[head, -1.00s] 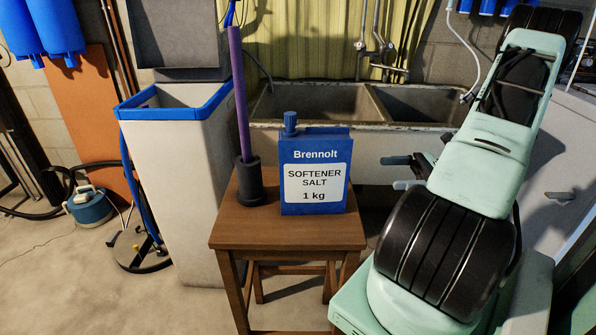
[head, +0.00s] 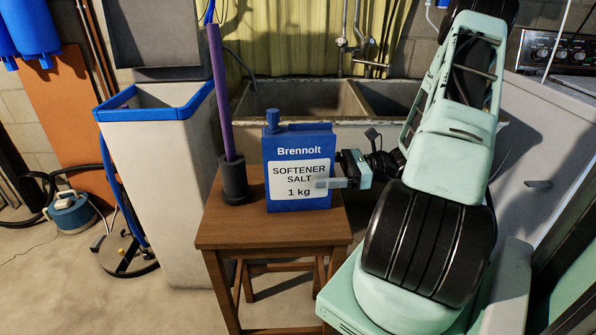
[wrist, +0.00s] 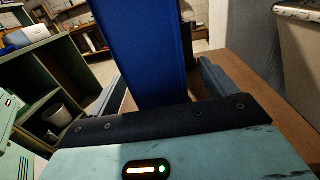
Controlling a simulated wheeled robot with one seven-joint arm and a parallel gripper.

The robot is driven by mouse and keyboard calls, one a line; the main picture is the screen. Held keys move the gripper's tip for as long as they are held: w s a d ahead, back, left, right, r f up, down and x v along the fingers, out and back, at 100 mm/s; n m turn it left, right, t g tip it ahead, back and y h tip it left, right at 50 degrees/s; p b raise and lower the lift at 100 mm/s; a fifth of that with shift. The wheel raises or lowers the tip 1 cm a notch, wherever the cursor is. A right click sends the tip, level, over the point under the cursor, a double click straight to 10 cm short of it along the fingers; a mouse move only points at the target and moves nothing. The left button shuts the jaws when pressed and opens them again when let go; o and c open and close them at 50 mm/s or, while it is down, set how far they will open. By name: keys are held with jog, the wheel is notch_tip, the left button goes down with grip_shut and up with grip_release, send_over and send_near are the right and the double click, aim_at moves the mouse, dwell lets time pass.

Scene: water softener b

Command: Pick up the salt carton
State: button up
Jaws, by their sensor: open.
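The salt carton (head: 300,170) is a blue box with a white label and a blue cap at its top left. It stands upright on a small wooden stool (head: 225,232). My gripper (head: 336,172) is open at the carton's right side, level with the label. One pale finger reaches across the front of the label's right edge; the other finger is hidden behind the carton in the head view. In the wrist view the carton (wrist: 148,45) stands between the two spread fingers (wrist: 165,88), with a visible gap on the right side.
A purple rod in a dark holder (head: 234,180) stands on the stool, left of the carton. A white bin with a blue rim (head: 155,115) is further left. A double sink (head: 300,103) is behind. The wrist view shows green shelving (wrist: 55,85) at left.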

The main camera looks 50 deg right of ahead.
aim_at(298, 171)
jog(key=shift+x, duration=1.25)
jog(key=shift+r, duration=0.1)
jog(key=c, duration=1.4)
